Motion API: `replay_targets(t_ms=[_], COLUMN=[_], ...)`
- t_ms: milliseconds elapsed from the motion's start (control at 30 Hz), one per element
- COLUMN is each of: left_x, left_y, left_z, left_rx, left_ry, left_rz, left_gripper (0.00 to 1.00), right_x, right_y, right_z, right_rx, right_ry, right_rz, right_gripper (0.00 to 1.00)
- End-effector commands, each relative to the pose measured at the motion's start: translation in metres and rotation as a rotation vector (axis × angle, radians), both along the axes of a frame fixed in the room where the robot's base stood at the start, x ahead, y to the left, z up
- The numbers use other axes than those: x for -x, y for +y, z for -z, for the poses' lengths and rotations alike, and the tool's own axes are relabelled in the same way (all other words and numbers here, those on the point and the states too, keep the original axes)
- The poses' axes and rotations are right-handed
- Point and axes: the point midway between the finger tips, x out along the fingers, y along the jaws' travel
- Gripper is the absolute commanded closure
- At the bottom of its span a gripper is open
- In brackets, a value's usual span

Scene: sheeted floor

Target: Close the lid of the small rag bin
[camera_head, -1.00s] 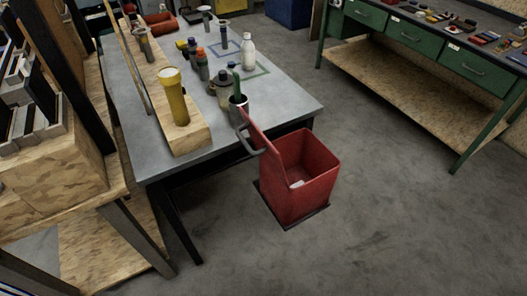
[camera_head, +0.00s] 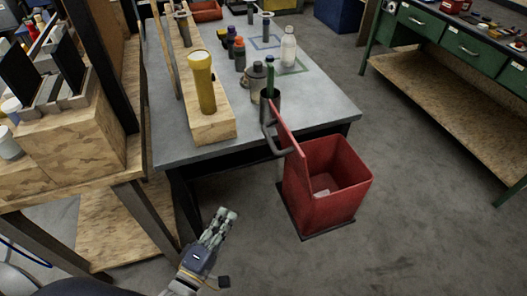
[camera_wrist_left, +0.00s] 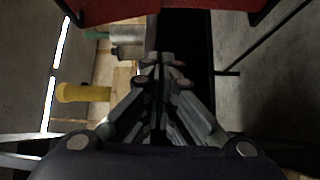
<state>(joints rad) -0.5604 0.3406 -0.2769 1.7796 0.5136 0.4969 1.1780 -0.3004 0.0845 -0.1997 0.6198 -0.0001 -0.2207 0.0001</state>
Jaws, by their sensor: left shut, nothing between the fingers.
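The small red rag bin (camera_head: 330,196) stands on a dark base on the floor at the table's front right corner. Its lid (camera_head: 289,142) is open, standing upright on the bin's left side, with a dark curved handle (camera_head: 270,139) on its outer face. Something pale lies inside the bin. My left gripper (camera_head: 226,216) is shut and empty, low in front of the table, left of the bin and apart from it. In the left wrist view its fingers (camera_wrist_left: 165,62) are together, with red parts of the bin (camera_wrist_left: 225,8) at the top edge. My right gripper is not in view.
The grey table (camera_head: 190,147) holds a yellow flashlight (camera_head: 202,88) on a wooden block, a dark cup (camera_head: 270,108) near the lid, and several bottles. A wooden shelf (camera_head: 75,150) stands at left. Floor (camera_head: 400,200) right of the bin is clear.

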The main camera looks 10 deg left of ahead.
Motion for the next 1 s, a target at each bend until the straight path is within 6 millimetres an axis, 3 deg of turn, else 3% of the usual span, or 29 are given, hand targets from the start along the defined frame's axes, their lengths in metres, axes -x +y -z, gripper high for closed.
replay_targets(t_ms=[33, 100, 233, 467, 1000], left_x=[0.001, 0.003, 0.007, -0.003, -0.093], left_y=[-0.001, -0.001, 0.000, 0.000, -0.021], left_z=[-0.027, -0.059, -0.097, -0.116, -0.148], left_rx=[0.098, 0.219, 0.362, 0.413, 0.413], left_ry=[-0.053, -0.111, -0.176, -0.202, -0.198], left_rz=[0.002, 0.006, 0.018, 0.023, 0.021], left_gripper=[1.00, 1.00, 1.00, 1.00, 1.00], right_x=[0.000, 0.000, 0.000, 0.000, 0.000], right_y=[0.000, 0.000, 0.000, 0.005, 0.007], right_z=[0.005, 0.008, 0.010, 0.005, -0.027], right_rx=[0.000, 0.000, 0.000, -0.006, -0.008], right_ry=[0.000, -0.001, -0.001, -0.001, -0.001], right_rz=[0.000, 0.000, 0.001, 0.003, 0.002], right_gripper=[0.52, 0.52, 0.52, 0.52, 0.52])
